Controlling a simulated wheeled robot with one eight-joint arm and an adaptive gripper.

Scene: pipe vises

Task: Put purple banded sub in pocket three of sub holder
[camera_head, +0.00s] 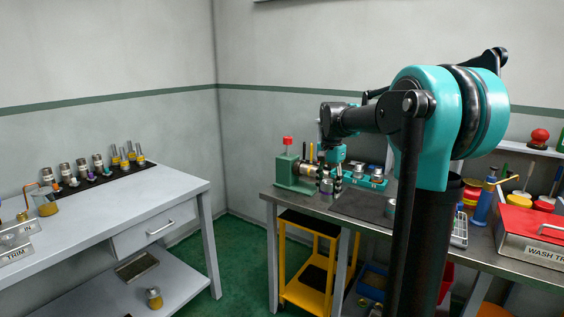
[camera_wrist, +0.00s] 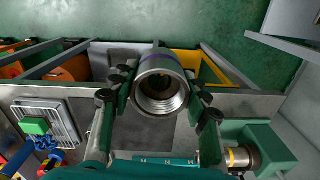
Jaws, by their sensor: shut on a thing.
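The purple banded sub (camera_wrist: 161,92) is a silver ring-shaped piece with a threaded bore and a purple band on its far rim. My gripper (camera_wrist: 158,90) is shut on it, with a finger on either side. In the head view my gripper (camera_head: 328,180) holds the sub (camera_head: 327,187) above or at the dark bench, and the fingers partly cover it. The teal sub holder (camera_head: 378,184) lies just right of my gripper, with silver subs standing in it. Its pocket numbers are too small to read.
A green vise (camera_head: 287,173) with a red top stands just left of my gripper; it also shows in the wrist view (camera_wrist: 262,147). A dark mat (camera_head: 358,205) lies in front of the holder. A red box (camera_head: 535,228) is at the right. Left stands a grey bench (camera_head: 110,215).

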